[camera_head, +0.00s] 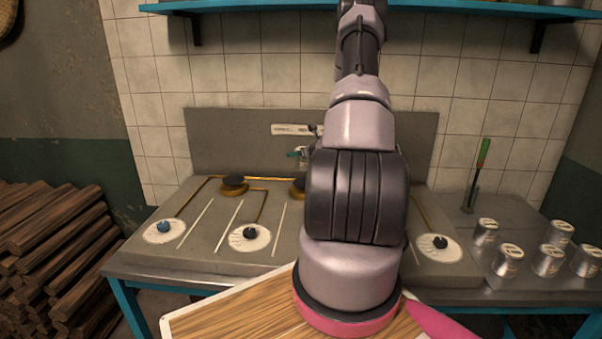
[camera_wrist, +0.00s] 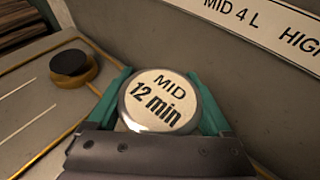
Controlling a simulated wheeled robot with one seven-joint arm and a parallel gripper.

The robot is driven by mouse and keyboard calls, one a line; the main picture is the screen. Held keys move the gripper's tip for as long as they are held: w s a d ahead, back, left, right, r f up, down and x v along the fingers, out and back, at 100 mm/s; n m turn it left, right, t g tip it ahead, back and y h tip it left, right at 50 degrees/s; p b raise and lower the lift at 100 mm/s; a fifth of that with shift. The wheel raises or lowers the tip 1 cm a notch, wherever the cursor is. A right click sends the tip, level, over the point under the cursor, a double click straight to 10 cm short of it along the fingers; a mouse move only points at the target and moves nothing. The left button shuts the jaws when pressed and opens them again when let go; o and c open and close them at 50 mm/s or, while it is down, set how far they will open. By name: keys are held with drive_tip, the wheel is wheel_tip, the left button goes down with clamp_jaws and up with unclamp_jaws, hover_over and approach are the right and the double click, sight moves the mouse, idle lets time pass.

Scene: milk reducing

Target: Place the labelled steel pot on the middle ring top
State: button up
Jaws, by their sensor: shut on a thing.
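The labelled steel pot (camera_wrist: 160,100) is round and reads "MID 12 min" on its pale top. In the wrist view my gripper (camera_wrist: 163,88) is shut on it, one teal finger at each side. In the head view only a small part of the gripper (camera_head: 294,154) shows beside my arm, in front of the back panel. The middle ring top (camera_head: 298,187), dark on a brass base, is partly hidden behind my arm. The left ring top (camera_head: 233,185) is bare. A ring top (camera_wrist: 70,62) also shows left of the pot in the wrist view; I cannot tell which one.
A sign plate (camera_head: 291,129) is on the back panel. Several steel canisters (camera_head: 547,260) and a green-handled tool (camera_head: 480,165) stand on the right. Dials (camera_head: 250,237) line the stove's front. A wooden board (camera_head: 240,310) lies in front; stacked wood (camera_head: 55,250) is left.

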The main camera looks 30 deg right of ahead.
sight(300, 167)
drive_tip(key=shift+f, duration=2.95)
drive_tip(key=shift+f, duration=0.1)
drive_tip(key=o, duration=1.4)
